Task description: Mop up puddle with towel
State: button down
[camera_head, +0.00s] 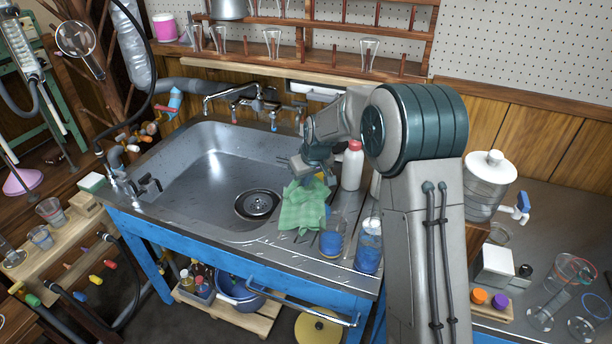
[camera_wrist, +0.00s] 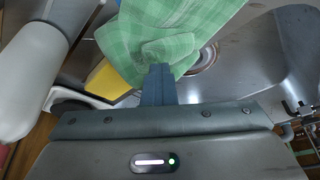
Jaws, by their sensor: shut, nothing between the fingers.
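The green checked towel (camera_head: 302,206) lies in folds on the drainboard beside the sink's right edge. It also fills the top middle of the wrist view (camera_wrist: 165,35). My gripper (camera_head: 314,172) is just behind and above the towel. In the wrist view its fingers (camera_wrist: 158,80) are together, with their tips against or just in front of the towel's edge; I cannot tell whether they touch. Nothing shows between them. I cannot make out a puddle in either view; the towel or my arm may hide it.
The steel sink basin (camera_head: 205,170) with its round drain (camera_head: 257,204) is left of the towel. A white bottle with a red cap (camera_head: 352,166) stands close right of my gripper. Glasses of blue liquid (camera_head: 332,240) stand in front. A yellow sponge-like block (camera_wrist: 110,80) lies beside the towel.

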aim_at(304, 198)
jog(key=shift+f+b, duration=0.8)
jog(key=shift+f, duration=0.8)
jog(key=c, duration=0.6)
grip_release()
jog(key=shift+f+b, duration=0.65)
jog(key=shift+f, duration=0.25)
grip_shut()
jog(key=shift+r, duration=0.1)
